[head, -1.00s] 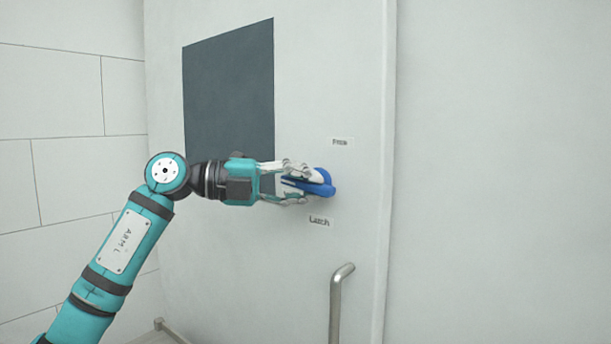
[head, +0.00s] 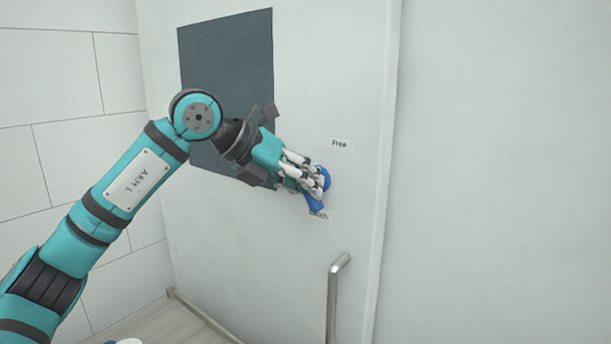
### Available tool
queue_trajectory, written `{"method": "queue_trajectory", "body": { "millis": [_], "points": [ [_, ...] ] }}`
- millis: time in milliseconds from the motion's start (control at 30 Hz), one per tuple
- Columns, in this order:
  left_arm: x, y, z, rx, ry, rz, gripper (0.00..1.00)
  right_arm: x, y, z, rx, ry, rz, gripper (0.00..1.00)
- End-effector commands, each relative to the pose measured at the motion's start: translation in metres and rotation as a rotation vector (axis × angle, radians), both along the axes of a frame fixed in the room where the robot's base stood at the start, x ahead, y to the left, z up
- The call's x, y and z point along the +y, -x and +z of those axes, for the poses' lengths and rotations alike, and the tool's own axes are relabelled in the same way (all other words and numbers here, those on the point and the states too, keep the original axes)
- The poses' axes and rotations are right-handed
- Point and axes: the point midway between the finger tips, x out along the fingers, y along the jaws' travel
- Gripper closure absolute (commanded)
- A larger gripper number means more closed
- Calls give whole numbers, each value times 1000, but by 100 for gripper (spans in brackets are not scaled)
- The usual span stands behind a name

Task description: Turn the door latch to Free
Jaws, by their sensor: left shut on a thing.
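The blue door latch (head: 316,204) is mounted on the pale door, near its right edge. Its round hub shows at the right of the fingers, and its lever slants down so that its lower end partly covers the "Latch" label (head: 322,216). The "Free" label (head: 339,144) is above the hub, clear of the lever. My left gripper (head: 309,181) comes in from the upper left, rolled over, and is shut on the latch. Its fingers hide part of the latch. My right gripper is not in view.
The door (head: 230,250) has a dark panel (head: 222,70) behind my left arm. A metal bar handle (head: 334,300) stands out below the latch. Bare wall (head: 500,170) lies to the right, tiled wall (head: 60,80) to the left.

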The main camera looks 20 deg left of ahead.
Motion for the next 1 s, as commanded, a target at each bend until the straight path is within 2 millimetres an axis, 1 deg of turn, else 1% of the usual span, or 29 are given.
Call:
{"method": "queue_trajectory", "body": {
  "millis": [200,500,700,1000],
  "points": [
    [-1,1,-1,-68,-191,-3,100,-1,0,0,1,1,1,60],
    [-1,1,-2,-138,-387,-3,100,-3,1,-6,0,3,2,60],
    [-1,0,-2,-166,-464,-4,100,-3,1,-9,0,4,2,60],
    [-1,0,-2,-179,-504,-4,100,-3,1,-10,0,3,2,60]
  ]
}}
